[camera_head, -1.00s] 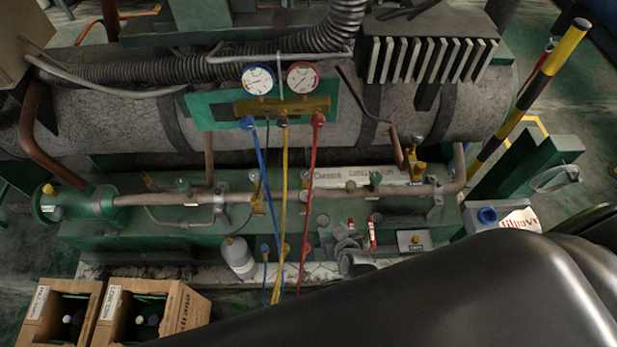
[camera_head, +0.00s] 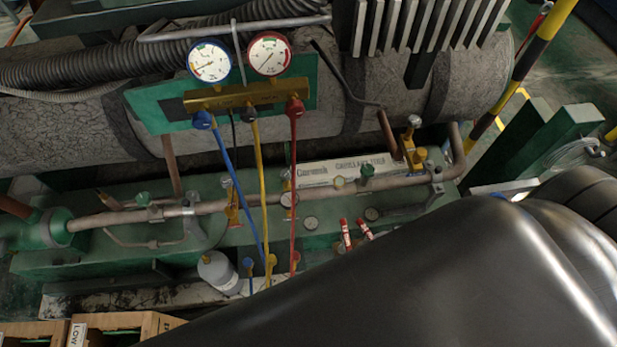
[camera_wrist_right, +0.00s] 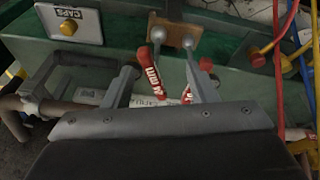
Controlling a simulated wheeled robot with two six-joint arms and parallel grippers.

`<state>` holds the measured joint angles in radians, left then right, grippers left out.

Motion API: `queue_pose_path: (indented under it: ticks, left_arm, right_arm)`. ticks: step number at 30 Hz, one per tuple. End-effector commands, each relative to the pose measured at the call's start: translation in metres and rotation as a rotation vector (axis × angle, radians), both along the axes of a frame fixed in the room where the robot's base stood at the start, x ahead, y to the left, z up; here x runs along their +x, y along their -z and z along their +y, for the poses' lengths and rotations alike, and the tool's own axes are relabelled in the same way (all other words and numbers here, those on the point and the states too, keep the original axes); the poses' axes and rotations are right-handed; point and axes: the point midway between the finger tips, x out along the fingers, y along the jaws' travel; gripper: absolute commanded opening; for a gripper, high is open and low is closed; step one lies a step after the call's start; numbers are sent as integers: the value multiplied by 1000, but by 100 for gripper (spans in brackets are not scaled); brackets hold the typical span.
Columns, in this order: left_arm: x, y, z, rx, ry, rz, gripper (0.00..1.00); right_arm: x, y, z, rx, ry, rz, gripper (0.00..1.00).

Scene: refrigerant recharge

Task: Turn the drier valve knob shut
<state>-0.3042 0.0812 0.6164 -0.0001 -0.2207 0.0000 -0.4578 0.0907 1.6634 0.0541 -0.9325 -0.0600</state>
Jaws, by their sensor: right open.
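I cannot tell for sure which knob is the drier valve knob. One small green knob (camera_head: 143,199) sits on the horizontal pipe (camera_head: 215,206) at left, near the green cylinder (camera_head: 50,230). A second green knob (camera_head: 367,171) sits on the pipe's right part. My right gripper (camera_wrist_right: 158,82) is open in the right wrist view, with no knob between its fingers. Two red-and-white sticks (camera_wrist_right: 150,73) show near and between the fingers. In the head view my dark arm covers the lower right and hides this gripper. My left gripper is not in view.
Two gauges (camera_head: 209,61) on a brass manifold (camera_head: 248,97) stand above the pipe. Blue, yellow and red hoses (camera_head: 293,190) hang across it. A white bottle (camera_head: 219,272) stands in front. A CAPS plate (camera_wrist_right: 72,21) shows in the right wrist view.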

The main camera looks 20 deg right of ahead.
Motion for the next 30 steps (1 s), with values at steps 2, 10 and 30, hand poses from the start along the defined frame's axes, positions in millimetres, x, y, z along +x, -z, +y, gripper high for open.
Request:
queue_pose_path:
  ticks: [2,10,30]
  left_arm:
    - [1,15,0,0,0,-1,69]
    - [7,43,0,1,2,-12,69]
    - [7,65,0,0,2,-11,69]
  right_arm:
    - [9,-12,3,4,-13,-26,52]
    - [41,-63,42,99,-145,-206,52]
    - [128,-148,106,178,-322,-887,52]
